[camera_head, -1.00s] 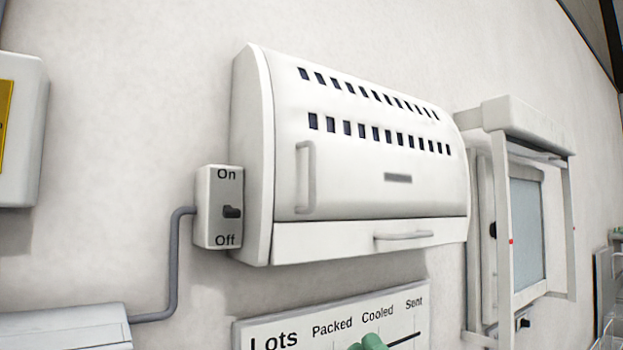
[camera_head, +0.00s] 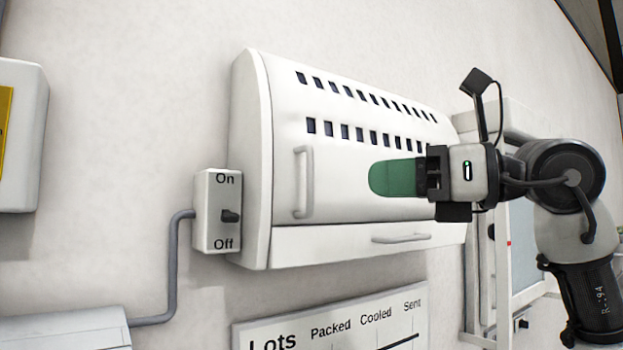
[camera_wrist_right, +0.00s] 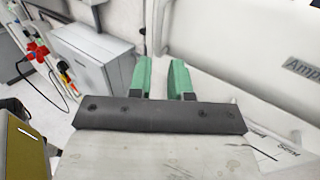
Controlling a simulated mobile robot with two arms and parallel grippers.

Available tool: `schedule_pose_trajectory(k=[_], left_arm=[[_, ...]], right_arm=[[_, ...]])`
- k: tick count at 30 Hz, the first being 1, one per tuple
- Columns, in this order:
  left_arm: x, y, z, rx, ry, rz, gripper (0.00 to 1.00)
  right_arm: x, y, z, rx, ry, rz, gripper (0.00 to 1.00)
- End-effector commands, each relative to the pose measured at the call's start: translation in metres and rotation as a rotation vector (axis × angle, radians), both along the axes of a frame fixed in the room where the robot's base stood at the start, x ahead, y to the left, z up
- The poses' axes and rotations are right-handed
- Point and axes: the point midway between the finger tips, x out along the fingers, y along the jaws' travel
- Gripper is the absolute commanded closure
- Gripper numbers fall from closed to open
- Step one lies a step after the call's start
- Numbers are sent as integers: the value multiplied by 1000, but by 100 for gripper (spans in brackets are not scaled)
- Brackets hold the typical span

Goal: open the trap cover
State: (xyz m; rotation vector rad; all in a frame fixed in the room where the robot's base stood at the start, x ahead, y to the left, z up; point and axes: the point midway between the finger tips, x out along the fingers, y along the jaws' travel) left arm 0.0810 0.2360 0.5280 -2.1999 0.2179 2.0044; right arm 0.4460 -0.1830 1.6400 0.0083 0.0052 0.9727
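The trap is a white wall-mounted box with two rows of dark slots. Its front cover (camera_head: 345,185) is closed and carries a vertical handle (camera_head: 303,182) at its left end. Below it is a shut lower flap (camera_head: 290,244) with a horizontal handle (camera_head: 401,238). My right gripper (camera_head: 385,178) is in front of the cover, right of the vertical handle, its green fingers pointing left and hiding part of the cover. I see no contact with the handle. In the right wrist view the two green fingers (camera_wrist_right: 162,78) stand apart with nothing between them. My left gripper is not in view.
An On/Off switch box (camera_head: 217,222) sits close left of the trap, with a grey conduit (camera_head: 172,270) below. A "Lots" board (camera_head: 300,330) hangs underneath. A white framed unit (camera_head: 500,260) is at right, partly behind my arm. The wall left of the trap is mostly bare.

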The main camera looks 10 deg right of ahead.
Motion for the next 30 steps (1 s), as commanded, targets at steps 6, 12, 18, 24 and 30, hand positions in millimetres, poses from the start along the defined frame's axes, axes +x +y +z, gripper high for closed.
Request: schedule_pose_trajectory(k=[6, 12, 18, 24, 30], left_arm=[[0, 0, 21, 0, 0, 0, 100], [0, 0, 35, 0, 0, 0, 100], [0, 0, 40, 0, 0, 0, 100], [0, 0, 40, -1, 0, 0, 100], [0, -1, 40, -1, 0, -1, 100]], right_arm=[[23, 37, 4, 0, 3, 9, 81], [42, 64, 3, 1, 3, 7, 81], [51, 78, 1, 2, 1, 6, 81], [53, 80, 0, 1, 0, 5, 81], [53, 80, 0, 1, 0, 5, 95]])
